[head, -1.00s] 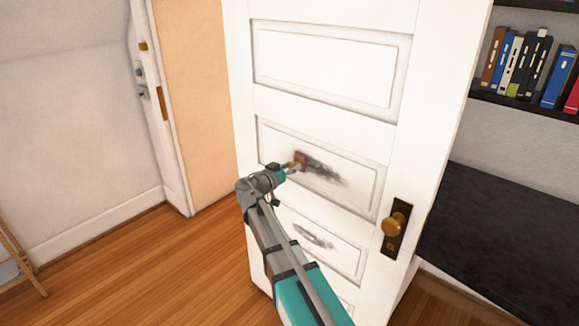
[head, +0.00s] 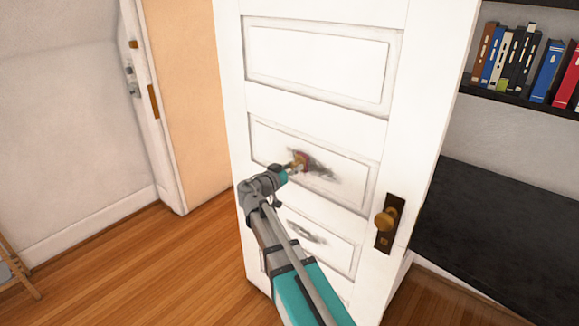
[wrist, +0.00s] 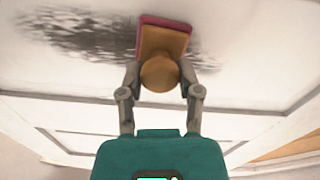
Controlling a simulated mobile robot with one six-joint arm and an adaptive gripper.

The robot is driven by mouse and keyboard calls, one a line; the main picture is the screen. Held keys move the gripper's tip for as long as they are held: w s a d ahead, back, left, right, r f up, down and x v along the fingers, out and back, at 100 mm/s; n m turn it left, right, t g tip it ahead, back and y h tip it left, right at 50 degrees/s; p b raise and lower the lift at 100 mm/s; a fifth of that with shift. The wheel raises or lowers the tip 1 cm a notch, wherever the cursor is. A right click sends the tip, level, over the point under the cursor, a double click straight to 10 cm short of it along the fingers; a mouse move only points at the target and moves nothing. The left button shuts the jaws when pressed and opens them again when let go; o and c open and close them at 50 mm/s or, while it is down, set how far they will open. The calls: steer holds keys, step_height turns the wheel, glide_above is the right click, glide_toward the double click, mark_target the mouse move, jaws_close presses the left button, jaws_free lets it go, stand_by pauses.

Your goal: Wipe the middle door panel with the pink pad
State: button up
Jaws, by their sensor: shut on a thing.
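The white door stands ajar with several recessed panels. The middle door panel (head: 345,182) carries a dark grey smudge (head: 322,173), which also shows in the wrist view (wrist: 85,35) on both sides of the pad. My gripper (head: 293,168) is shut on the round wooden knob of the pink pad (wrist: 167,21). In the wrist view the fingers (wrist: 160,85) pinch the knob from both sides. The pad lies over the smudge at the panel and looks to be against it; exact contact is hard to tell. In the head view the pad (head: 302,158) is small and partly hidden.
The panel below has another grey smudge (head: 306,232), partly behind my arm. A brass doorknob (head: 386,220) sticks out at the door's right edge. A black surface (head: 500,235) and a bookshelf (head: 520,98) are on the right. Wooden floor (head: 140,265) is open on the left.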

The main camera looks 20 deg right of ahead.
steer(key=shift+s+d, duration=0.15)
steer(key=shift+s, duration=0.05)
stand_by(0.3)
steer(key=shift+s+d, duration=0.5)
steer(key=shift+s, duration=0.2)
steer(key=shift+s+d, duration=0.5)
steer(key=shift+s, duration=0.2)
steer(key=shift+s, duration=0.1)
steer(key=shift+s+d, duration=0.5)
steer(key=shift+s, duration=0.25)
steer(key=shift+s+d, duration=0.5)
steer(key=shift+s, duration=0.25)
steer(key=shift+s, duration=0.1)
steer(key=shift+s+d, duration=0.55)
steer(key=shift+s, duration=0.2)
steer(key=shift+s+d, duration=0.55)
steer(key=shift+s, duration=0.15)
steer(key=shift+s+d, duration=0.5)
steer(key=shift+s, duration=0.3)
steer(key=shift+s+d, duration=0.5)
steer(key=shift+s, duration=0.3)
